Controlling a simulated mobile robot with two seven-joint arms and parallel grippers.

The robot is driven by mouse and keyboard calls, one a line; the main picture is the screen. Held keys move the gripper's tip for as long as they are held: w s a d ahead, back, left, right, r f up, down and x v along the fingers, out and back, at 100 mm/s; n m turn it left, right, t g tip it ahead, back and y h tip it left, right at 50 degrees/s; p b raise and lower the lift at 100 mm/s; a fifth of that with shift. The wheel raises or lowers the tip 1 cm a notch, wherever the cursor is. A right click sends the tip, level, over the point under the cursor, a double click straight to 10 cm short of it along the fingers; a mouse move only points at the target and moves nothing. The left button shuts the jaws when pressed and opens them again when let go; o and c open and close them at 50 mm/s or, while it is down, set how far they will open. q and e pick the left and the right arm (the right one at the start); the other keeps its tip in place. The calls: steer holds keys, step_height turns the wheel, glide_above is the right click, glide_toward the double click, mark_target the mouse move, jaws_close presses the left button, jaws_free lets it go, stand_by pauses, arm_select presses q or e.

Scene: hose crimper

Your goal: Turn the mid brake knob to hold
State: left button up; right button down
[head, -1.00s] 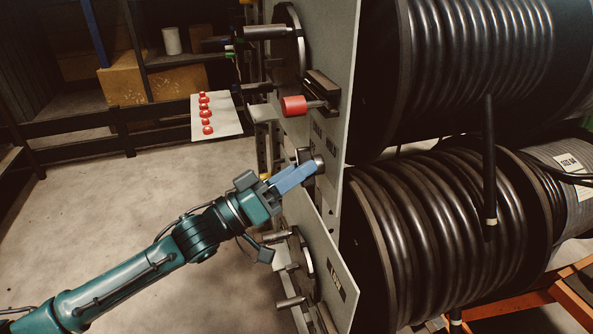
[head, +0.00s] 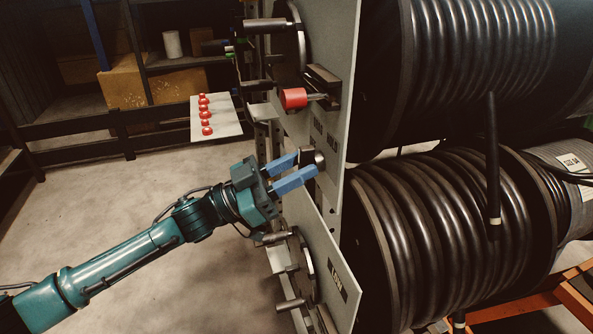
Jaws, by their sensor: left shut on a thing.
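The mid brake knob (head: 313,157), small and dark with a metallic part, sticks out of the grey panel below a label that seems to end in "HOLD" (head: 335,142). My left gripper (head: 307,165) reaches it from the lower left. Its two blue fingers are shut on the knob, one on its upper left side and one below it. The fingers hide part of the knob, and I cannot tell its exact setting. My right gripper is not in view.
A red cylindrical handle (head: 293,98) sticks out above the knob. Metal posts (head: 290,304) jut from a disc beside the "LOW" plate (head: 338,283) below. Large black hose reels (head: 440,230) fill the right. A pale board (head: 217,116) with several red buttons stands behind.

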arm_select(q)
steer(key=m+g, duration=0.2)
steer(key=m, duration=0.1)
steer(key=shift+m, duration=0.3)
steer(key=m+g, duration=0.1)
steer(key=m, duration=0.2)
steer(key=shift+w+g+b, duration=0.1)
steer(key=shift+g+b, duration=0.2)
steer(key=shift+b, duration=0.05)
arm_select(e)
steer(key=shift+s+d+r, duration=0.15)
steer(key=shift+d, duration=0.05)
arm_select(q)
steer(key=shift+m, duration=0.3)
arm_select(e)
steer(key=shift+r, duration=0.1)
arm_select(q)
steer(key=o, duration=0.6)
steer(key=shift+a, duration=0.1)
